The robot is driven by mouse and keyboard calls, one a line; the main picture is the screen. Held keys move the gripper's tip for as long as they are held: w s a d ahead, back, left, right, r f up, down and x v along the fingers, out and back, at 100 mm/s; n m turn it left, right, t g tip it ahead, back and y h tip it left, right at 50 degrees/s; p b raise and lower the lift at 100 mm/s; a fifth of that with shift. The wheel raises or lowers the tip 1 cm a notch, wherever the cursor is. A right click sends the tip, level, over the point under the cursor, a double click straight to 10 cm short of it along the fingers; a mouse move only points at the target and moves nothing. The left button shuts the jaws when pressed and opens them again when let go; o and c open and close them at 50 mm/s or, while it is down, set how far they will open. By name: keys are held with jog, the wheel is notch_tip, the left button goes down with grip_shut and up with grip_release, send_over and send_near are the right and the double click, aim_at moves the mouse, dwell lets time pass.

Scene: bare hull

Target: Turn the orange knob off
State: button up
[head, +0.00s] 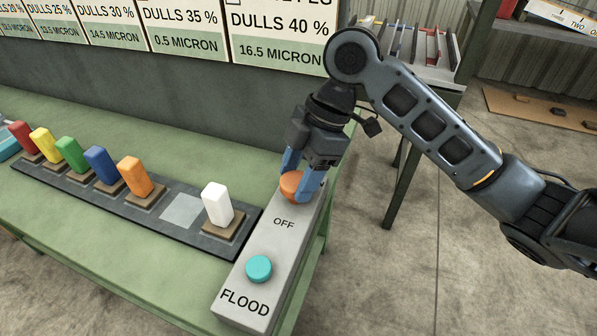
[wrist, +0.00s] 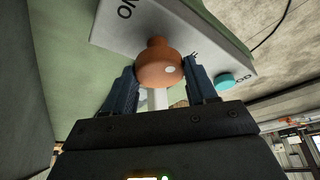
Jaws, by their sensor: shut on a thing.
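The orange knob (head: 291,186) sits at the far end of a grey control box (head: 245,292). The word OFF is printed on the box on the near side of the knob. My gripper (head: 304,178) reaches down from above with its blue fingers on either side of the knob, shut on it. Part of the knob is hidden behind a finger in the head view.
A teal button (head: 259,268) and the word FLOOD are at the box's near end. A dark strip (head: 182,210) with several coloured blocks, a white one (head: 217,205) nearest, lies left on the green bench (head: 120,285). A sign wall stands behind; floor is open at right.

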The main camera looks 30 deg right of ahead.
jog(key=shift+m, duration=0.4)
jog(key=shift+c, duration=0.4)
jog(key=m+t, duration=0.1)
jog(key=m, duration=0.1)
jog(key=m+t, duration=0.1)
jog(key=m, duration=0.1)
jog(key=shift+s+a+m+h, duration=0.15)
jog(key=shift+m+h, duration=0.25)
jog(key=m, duration=0.2)
jog(key=m+t+h+p, duration=0.1)
jog(key=m, duration=0.1)
jog(key=shift+s+a+r+h, duration=0.1)
jog(key=shift+s+h, duration=0.05)
jog(key=shift+h, duration=0.15)
jog(key=m+p, duration=0.2)
jog(key=m+h+p, duration=0.1)
jog(key=m+p, duration=0.1)
jog(key=shift+a+r+m+t+h, duration=0.1)
jog(key=shift+m+t+h, duration=0.2)
jog(key=shift+m, duration=0.1)
jog(key=m+h+p, duration=0.1)
jog(key=m+p, duration=0.1)
jog(key=p, duration=0.1)
jog(key=shift+m, duration=0.3)
jog(key=shift+m+p, duration=0.5)
jog(key=shift+p, duration=0.2)
jog(key=shift+f, duration=0.2)
